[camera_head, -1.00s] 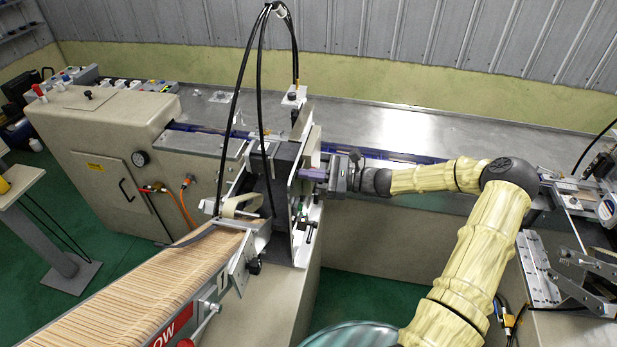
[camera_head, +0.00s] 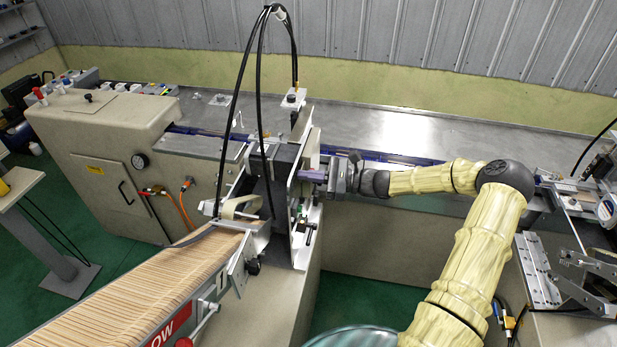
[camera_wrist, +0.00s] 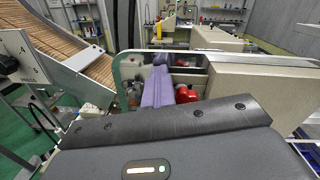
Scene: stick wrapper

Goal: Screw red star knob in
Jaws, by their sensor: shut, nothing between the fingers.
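A red knob (camera_wrist: 186,94) shows in the wrist view, inside a metal-framed opening of the machine; its star shape is too small to make out. My gripper's purple fingers (camera_wrist: 158,88) are shut together and empty, reaching into the opening just left of the red knob. I cannot tell whether they touch it. In the head view my gripper (camera_head: 312,175) points left at the upright side plate (camera_head: 304,205) of the stick feeder. The red knob is hidden there behind the plate and gripper.
A chute of wooden sticks (camera_head: 150,290) slopes down at the lower left. Black hoses (camera_head: 227,130) arch above the feeder. A beige housing (camera_wrist: 250,85) stands right of the opening in the wrist view. The metal tabletop (camera_head: 420,130) behind my arm is mostly bare.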

